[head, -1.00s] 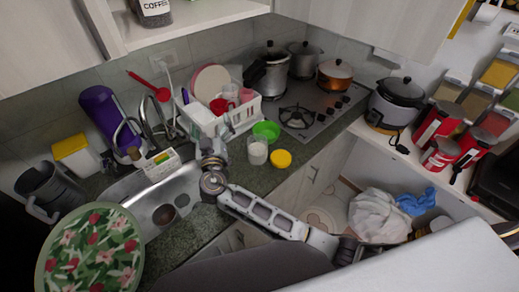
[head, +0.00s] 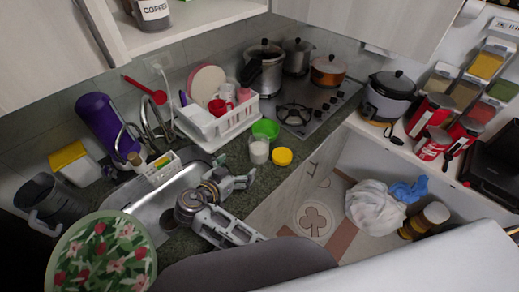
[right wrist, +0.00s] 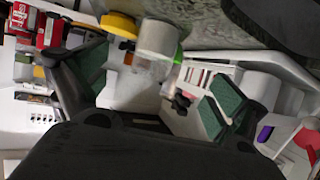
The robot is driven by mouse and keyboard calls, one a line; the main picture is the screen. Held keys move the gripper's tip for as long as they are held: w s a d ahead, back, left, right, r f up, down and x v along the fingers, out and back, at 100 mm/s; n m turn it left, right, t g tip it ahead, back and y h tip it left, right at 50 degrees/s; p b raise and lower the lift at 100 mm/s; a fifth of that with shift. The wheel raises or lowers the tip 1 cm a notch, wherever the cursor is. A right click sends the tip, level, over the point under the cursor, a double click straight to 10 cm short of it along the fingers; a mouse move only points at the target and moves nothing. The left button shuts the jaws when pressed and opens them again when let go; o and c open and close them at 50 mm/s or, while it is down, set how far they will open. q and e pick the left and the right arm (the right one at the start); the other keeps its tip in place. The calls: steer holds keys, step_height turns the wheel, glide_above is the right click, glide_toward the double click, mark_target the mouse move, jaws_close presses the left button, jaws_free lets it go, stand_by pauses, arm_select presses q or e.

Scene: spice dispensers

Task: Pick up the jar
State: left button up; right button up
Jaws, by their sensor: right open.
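The jar (head: 259,151) is small and clear with white contents. It stands upright on the dark counter between the sink and the stove, uncovered. A yellow lid (head: 282,156) lies to its right. My right gripper (head: 243,180) is open and empty, over the counter at the sink's right edge, just in front of the jar and apart from it in the head view. In the right wrist view the jar (right wrist: 158,42) appears ahead, between the green-padded fingers (right wrist: 150,88). My left gripper is not in view.
A green bowl (head: 266,128) stands right behind the jar. A white dish rack (head: 238,122) with dishes is behind it to the left. The stove (head: 318,110) with pots lies beyond. The sink (head: 160,205) is at left.

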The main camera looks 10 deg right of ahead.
mark_target(253, 155)
steer(key=shift+d, duration=0.1)
steer(key=b+x, duration=0.1)
steer(key=x, duration=0.7)
steer(key=shift+b, duration=0.35)
steer(key=shift+w+d+f, duration=0.1)
steer(key=shift+w+d, duration=0.05)
steer(key=shift+w, duration=0.1)
steer(key=shift+w+d+f, duration=0.1)
steer(key=shift+w+d, duration=0.25)
steer(key=shift+d, duration=0.1)
steer(key=shift+x, duration=2.05)
steer(key=shift+d, duration=0.1)
steer(key=shift+s, duration=0.1)
